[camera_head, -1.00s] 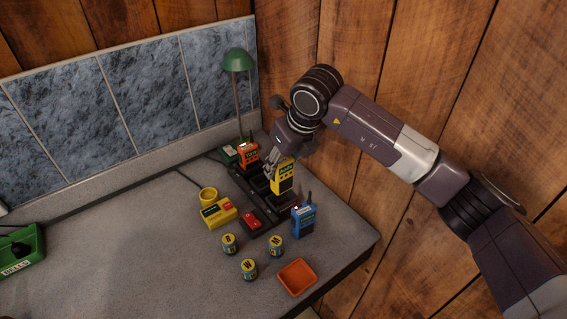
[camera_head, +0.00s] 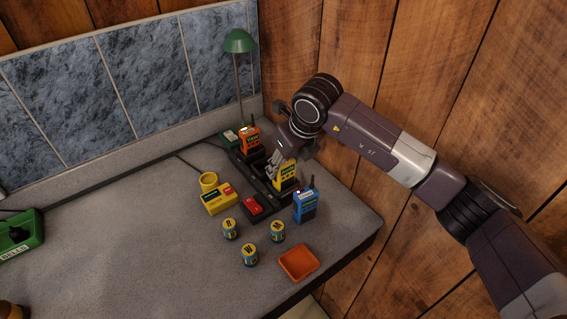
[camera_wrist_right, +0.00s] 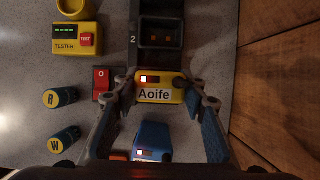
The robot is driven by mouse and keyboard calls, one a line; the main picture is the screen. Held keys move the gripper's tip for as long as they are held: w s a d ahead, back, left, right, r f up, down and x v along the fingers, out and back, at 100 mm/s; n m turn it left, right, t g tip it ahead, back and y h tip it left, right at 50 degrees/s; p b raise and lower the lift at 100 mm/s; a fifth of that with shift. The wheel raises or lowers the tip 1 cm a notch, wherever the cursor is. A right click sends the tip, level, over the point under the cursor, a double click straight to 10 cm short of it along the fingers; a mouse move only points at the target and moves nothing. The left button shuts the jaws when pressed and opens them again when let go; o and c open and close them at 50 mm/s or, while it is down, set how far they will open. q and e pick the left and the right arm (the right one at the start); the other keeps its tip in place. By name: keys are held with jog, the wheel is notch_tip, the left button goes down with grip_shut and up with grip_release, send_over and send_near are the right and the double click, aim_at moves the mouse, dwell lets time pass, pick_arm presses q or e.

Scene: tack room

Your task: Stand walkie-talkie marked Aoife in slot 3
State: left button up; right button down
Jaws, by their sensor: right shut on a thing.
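The yellow walkie-talkie (camera_head: 286,178) stands upright at the near end of the black charger rack (camera_head: 241,168), its base down in the rack. In the right wrist view its label reads Aoife (camera_wrist_right: 155,94). My right gripper (camera_head: 278,170) is shut on it, with a finger on each side in the wrist view. Slot 2 (camera_wrist_right: 161,35), marked with its number, is empty beside it. The number of the slot under the yellow walkie-talkie is hidden, and I cannot tell whether it is fully seated. My left gripper is not in view.
An orange walkie-talkie (camera_head: 250,139) stands at the rack's far end. A blue walkie-talkie (camera_head: 306,206) stands close in front of the yellow one. A yellow tester (camera_head: 219,202), a red switch (camera_head: 253,205), several batteries (camera_head: 249,254) and an orange tray (camera_head: 299,262) are nearby. The left countertop is mostly clear.

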aim_at(287, 163)
jog(key=shift+b, duration=0.7)
dwell(1.0)
jog(key=shift+f+b, duration=0.55)
jog(key=c, duration=1.5)
grip_release()
jog(key=shift+r, duration=0.1)
jog(key=shift+p+v, duration=0.95)
jog(key=shift+v, duration=1.1)
jog(key=a+p+v, duration=0.1)
jog(key=p+v, duration=0.1)
jog(key=v, duration=0.5)
jog(key=shift+s+r, duration=0.2)
jog(key=shift+s, duration=0.05)
